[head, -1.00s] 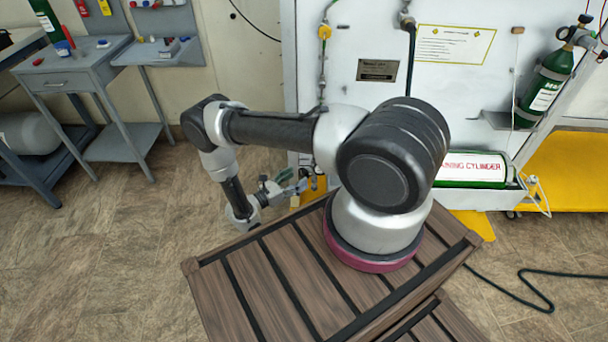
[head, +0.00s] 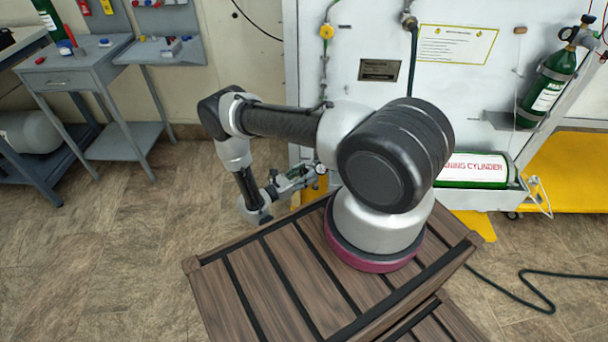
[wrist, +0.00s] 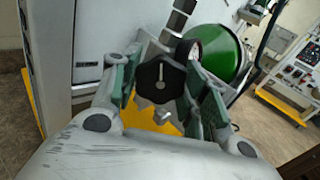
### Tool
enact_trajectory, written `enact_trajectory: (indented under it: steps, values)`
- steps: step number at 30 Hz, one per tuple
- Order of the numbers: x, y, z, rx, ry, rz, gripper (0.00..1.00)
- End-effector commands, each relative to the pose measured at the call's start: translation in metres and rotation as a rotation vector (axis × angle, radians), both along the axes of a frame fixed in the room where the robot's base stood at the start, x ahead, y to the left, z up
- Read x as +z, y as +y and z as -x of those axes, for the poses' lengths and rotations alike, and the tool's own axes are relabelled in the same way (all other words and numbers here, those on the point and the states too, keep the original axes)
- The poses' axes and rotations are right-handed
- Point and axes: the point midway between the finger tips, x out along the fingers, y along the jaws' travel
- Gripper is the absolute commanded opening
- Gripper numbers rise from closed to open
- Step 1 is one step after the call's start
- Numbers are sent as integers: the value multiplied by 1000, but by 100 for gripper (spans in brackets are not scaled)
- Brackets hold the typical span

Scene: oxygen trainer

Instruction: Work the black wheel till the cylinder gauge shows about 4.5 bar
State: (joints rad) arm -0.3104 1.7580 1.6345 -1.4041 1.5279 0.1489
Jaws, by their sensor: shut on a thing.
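In the wrist view the black wheel (wrist: 160,78), a dark many-sided knob with a white pointer line on its face, sits between the two fingers of my gripper (wrist: 161,86). The fingers are closed against its sides. A metal stem rises behind it and a green cylinder end (wrist: 214,53) is to its right. In the head view my gripper (head: 306,175) is low beside the white panel, left of my arm's base; the wheel cannot be made out there. A small round pale dial (head: 321,169) shows by the fingertips; its reading is too small to tell.
A green training cylinder (head: 475,170) lies on a white ledge at right. A smaller green bottle (head: 548,88) is mounted on the panel. A grey workbench (head: 75,78) stands at far left. Open floor (head: 130,235) lies left of my base, and a hose trails on the right.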

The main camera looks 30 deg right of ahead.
Motion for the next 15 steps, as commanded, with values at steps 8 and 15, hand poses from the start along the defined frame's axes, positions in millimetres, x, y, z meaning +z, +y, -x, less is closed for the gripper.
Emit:
enact_trajectory:
  steps: [8,15]
  values:
    - [0,0,0,1,-288,-39,20]
    - [0,0,-1,1,-375,-51,20]
